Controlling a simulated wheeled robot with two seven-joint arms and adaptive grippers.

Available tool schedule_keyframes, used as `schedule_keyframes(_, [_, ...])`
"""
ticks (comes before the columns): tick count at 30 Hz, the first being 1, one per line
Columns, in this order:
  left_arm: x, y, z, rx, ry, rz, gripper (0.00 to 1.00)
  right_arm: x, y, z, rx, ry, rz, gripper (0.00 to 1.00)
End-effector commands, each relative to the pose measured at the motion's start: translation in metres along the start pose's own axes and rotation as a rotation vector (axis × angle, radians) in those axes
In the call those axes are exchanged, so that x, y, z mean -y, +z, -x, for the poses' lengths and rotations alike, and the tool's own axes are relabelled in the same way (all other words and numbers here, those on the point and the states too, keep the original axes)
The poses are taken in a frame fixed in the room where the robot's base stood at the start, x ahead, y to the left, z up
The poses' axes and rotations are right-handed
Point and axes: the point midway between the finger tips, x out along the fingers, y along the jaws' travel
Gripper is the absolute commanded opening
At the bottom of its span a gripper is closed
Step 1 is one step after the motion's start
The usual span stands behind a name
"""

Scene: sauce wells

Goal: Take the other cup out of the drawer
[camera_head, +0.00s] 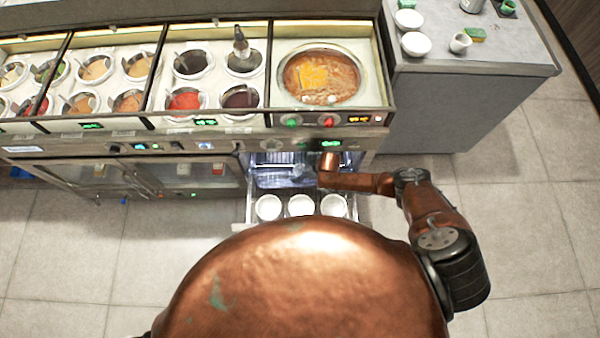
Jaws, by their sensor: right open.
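A drawer (249,207) stands pulled out below the counter. Three white round cups (301,205) show in a row at its near end, partly cut off by my copper body in front. My right arm comes in from the right and bends over the drawer's right side. My right gripper (302,170) is open, above the lit inner part of the drawer and behind the row of cups. Its fingers are small and hard to make out. It appears apart from the cups. My left gripper is not in view.
The counter (200,127) holds several sauce wells and a large round pot (320,76) of orange-red food. A grey side table (480,67) at the upper right bears white bowls (415,44) and a white cup (460,43). The tiled floor is clear at right.

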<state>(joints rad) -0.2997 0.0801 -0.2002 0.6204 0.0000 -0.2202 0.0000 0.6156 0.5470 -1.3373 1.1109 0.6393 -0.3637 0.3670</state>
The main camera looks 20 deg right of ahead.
Motion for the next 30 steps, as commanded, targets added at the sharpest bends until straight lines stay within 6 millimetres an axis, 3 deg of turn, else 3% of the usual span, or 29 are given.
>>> schedule_keyframes(7, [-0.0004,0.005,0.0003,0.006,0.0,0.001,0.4,-0.0008,-0.0007,-0.0005,0.0,0.001,0.0,0.69])
schedule_keyframes(27, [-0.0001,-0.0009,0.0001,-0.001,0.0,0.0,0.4,-0.0007,-0.0003,-0.0005,0.0,0.001,0.0,0.23])
schedule_keyframes(30, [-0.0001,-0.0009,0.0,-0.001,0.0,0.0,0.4,-0.0007,-0.0005,-0.0004,0.0,0.001,0.0,0.23])
